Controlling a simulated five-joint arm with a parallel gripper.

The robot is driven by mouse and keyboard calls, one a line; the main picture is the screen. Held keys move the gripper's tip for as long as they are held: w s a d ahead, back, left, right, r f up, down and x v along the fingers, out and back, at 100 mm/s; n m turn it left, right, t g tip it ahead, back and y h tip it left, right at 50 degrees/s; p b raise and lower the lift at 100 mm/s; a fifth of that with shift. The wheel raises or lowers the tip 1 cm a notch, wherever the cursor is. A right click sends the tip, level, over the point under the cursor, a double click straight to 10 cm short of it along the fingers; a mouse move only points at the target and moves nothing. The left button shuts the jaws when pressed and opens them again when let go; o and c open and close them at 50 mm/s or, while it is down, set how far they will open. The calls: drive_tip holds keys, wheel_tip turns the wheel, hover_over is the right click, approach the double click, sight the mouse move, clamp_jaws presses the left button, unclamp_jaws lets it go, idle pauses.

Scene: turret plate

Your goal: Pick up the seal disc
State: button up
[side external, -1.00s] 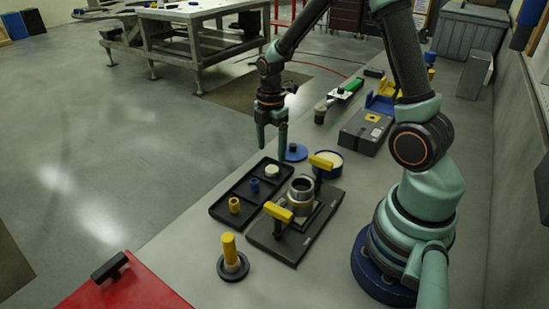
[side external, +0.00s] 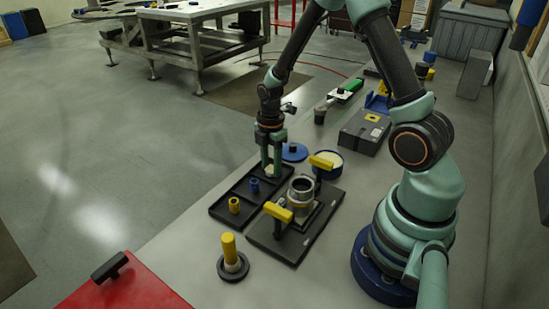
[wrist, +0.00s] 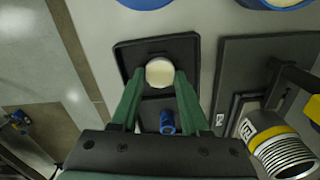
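The seal disc, a small cream-white round piece (wrist: 160,72), lies in the far compartment of the black tray (side external: 222,212). In the side view the disc (side external: 270,171) is partly hidden by my fingers. My gripper (side external: 272,174) is down at that compartment, pointing straight down. In the wrist view my gripper's (wrist: 160,76) two green fingertips stand on either side of the disc, with what looks like a narrow gap at each side. The fingers are open around it.
A blue fitting (side external: 254,185) and a yellow fitting (side external: 234,205) stand in the tray's other compartments. Right of the tray, a dark plate (side external: 270,242) carries a metal ring part (side external: 302,193) and yellow-handled clamps. A blue lid (side external: 294,152) lies just behind.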

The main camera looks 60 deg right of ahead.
clamp_jaws()
idle(1.1)
